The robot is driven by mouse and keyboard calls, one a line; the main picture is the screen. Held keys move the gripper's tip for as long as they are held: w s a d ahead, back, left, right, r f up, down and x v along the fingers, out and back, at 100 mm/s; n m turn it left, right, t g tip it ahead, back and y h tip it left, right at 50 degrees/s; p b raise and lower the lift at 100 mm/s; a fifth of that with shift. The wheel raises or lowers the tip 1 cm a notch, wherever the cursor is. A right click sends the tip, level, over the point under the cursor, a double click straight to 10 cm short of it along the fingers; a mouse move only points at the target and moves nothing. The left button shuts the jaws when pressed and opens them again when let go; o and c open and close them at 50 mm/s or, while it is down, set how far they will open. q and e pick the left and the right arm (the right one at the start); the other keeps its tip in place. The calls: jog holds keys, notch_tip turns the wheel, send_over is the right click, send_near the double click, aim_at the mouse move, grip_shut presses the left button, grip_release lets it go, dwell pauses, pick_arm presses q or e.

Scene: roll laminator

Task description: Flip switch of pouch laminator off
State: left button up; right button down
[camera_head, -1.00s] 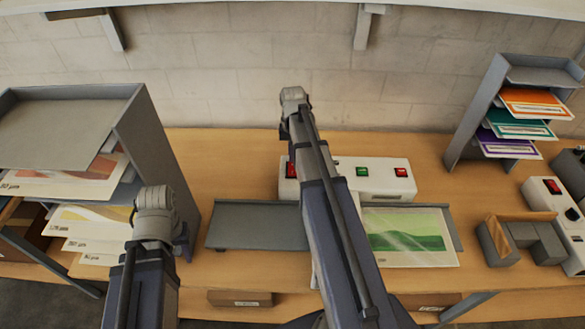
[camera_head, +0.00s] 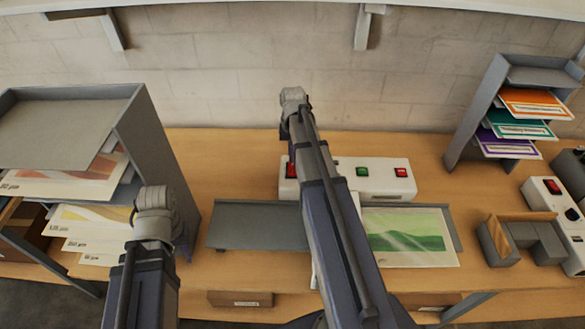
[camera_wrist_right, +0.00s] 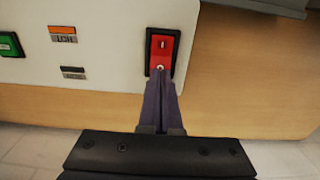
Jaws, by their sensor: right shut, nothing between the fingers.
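The white pouch laminator (camera_head: 385,185) stands on the bench, partly hidden behind my right arm. Its red rocker switch (camera_wrist_right: 163,47) sits in a black frame in the right wrist view. The rocker has a white bar mark at its upper end and a round mark near its lower end. My right gripper (camera_wrist_right: 160,82) is shut and empty, its tips at the round-mark end of the rocker. Whether they touch is unclear. In the head view the switch shows beside my right arm (camera_head: 290,170). My left gripper (camera_head: 182,240) hangs at the left, its fingers mostly hidden.
A green button (camera_wrist_right: 10,44) and small labels are on the same panel. A grey tray (camera_head: 255,225) and a green printed sheet (camera_head: 410,235) lie in front of the laminator. Paper racks stand at left (camera_head: 150,140) and right (camera_head: 475,110). A grey holder (camera_head: 525,240) is at right.

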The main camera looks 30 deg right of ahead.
jog(key=shift+f+b, duration=0.95)
jog(key=shift+f, duration=0.05)
dwell(0.8)
notch_tip(320, 180, up, 7)
jog(key=p, duration=0.7)
jog(key=shift+r, duration=0.15)
dwell(0.5)
